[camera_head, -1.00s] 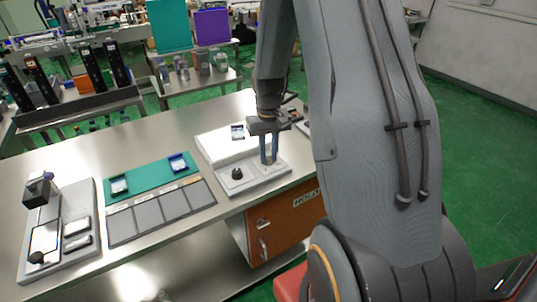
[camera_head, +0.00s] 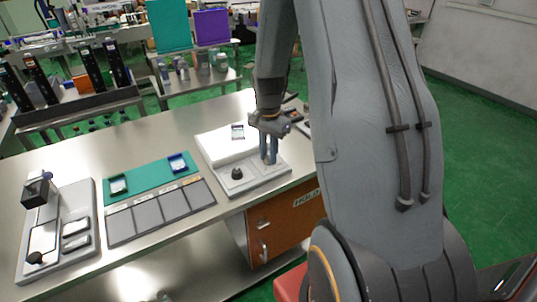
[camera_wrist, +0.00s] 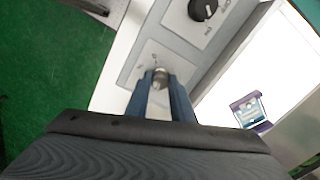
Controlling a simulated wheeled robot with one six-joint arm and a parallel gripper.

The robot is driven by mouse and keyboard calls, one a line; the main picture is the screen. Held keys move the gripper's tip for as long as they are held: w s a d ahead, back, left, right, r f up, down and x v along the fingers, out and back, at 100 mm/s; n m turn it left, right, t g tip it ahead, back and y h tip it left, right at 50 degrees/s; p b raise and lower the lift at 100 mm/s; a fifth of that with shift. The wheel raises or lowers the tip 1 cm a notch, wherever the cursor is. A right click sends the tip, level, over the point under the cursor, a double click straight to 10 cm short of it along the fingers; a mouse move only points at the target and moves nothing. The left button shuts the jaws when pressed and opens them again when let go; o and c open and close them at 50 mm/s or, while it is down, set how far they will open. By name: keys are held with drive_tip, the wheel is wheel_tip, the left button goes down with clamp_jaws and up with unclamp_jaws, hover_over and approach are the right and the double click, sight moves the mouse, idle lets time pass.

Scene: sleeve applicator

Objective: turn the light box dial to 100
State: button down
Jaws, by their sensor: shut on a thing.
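The light box (camera_head: 213,152) has a bright white top and a grey control panel along its front. A black dial (camera_head: 237,174) stands on the panel's left part, clear of my gripper. My gripper (camera_head: 268,161) points down over the panel's right part. In the wrist view its two blue fingers (camera_wrist: 160,80) are closed around a small silvery knob (camera_wrist: 160,74) on its own labelled plate. The fingers hide part of this knob.
A small framed card (camera_head: 238,132) lies on the lit top. To the left are a green mat (camera_head: 147,181) with two small items, grey pads (camera_head: 148,214) and a grey device tray (camera_head: 88,212). Bare steel table shows between them.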

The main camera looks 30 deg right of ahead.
sight(268, 157)
drive_tip(key=m, duration=0.5)
drive_tip(key=shift+m, duration=0.3)
drive_tip(key=m, duration=0.5)
drive_tip(key=shift+w+b, duration=0.1)
drive_tip(key=shift+b, duration=0.3)
drive_tip(key=c, duration=1.5)
unclamp_jaws()
drive_tip(key=shift+c, duration=0.2)
drive_tip(key=shift+r+b, duration=1)
drive_tip(key=shift+r, duration=2.95)
